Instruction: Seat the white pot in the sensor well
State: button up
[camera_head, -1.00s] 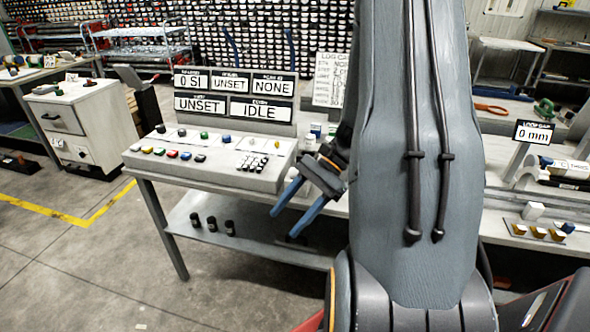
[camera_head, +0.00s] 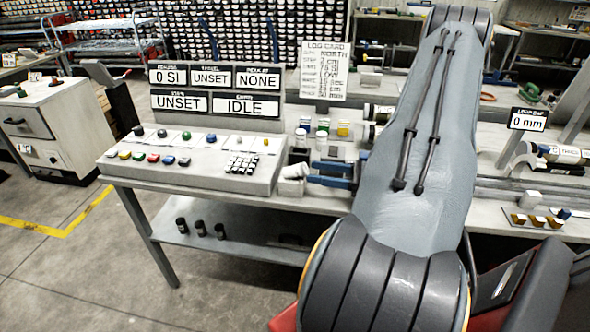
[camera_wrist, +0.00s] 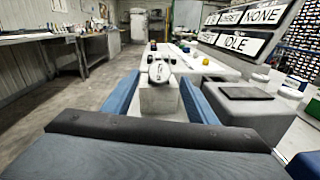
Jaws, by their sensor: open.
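A small white pot-like piece (camera_head: 294,171) sits on top of a pale grey block (camera_head: 291,187) at the right end of the console. It looks tilted in the head view. In the wrist view the white piece (camera_wrist: 160,70) has dark marks and sits at the top of the block (camera_wrist: 160,98). I take the block as the sensor well, but cannot tell how deep the piece sits. My gripper (camera_head: 312,173) is open and points left at the block. In the wrist view its blue fingers (camera_wrist: 159,88) stand on either side of the block, apparently apart from it.
The console (camera_head: 190,165) with buttons and keypad is left of the block. Several small colour-topped pots (camera_head: 322,130) stand behind my gripper, before the log card (camera_head: 323,72). A dark-topped grey block (camera_wrist: 248,105) is right of my fingers. Small dark canisters (camera_head: 200,228) stand on the lower shelf.

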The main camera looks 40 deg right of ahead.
aim_at(307, 170)
jog(key=shift+p+x, duration=0.95)
jog(key=shift+x, duration=1.3)
jog(key=shift+a, duration=0.1)
jog(key=c, duration=1.3)
